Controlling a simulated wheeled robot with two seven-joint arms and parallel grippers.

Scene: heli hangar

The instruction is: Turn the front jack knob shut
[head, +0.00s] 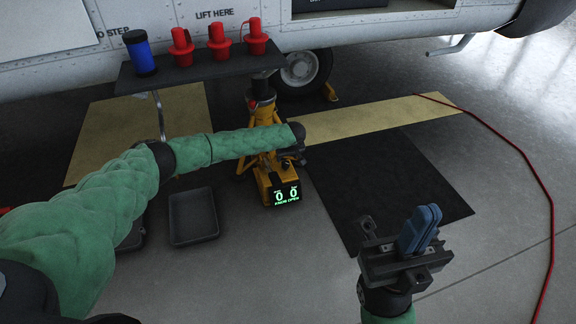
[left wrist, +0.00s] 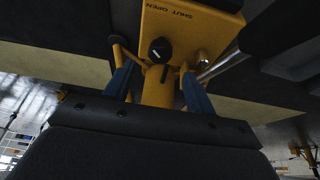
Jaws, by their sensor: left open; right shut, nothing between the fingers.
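The yellow jack (head: 266,170) stands under the aircraft's belly. Its dark display (head: 284,194) shows green zeros and small text that seems to read "KNOB OPEN". In the left wrist view, a round black knob (left wrist: 160,50) with a white mark sits on the yellow jack body (left wrist: 195,35), below a "SHUT OPEN" label (left wrist: 168,10). My left gripper (left wrist: 158,88) is open, its blue fingers on either side of the knob and apart from it. In the head view my left gripper (head: 292,152) is beside the jack, partly hidden. My right gripper (head: 421,228) is shut and empty, upright at right.
A dark shelf (head: 200,72) holds a blue cylinder (head: 140,52) and several red plugs (head: 182,47). A grey tray (head: 193,217) lies on the floor near my left arm. A dark mat (head: 385,180) and a red hose (head: 530,165) lie at right.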

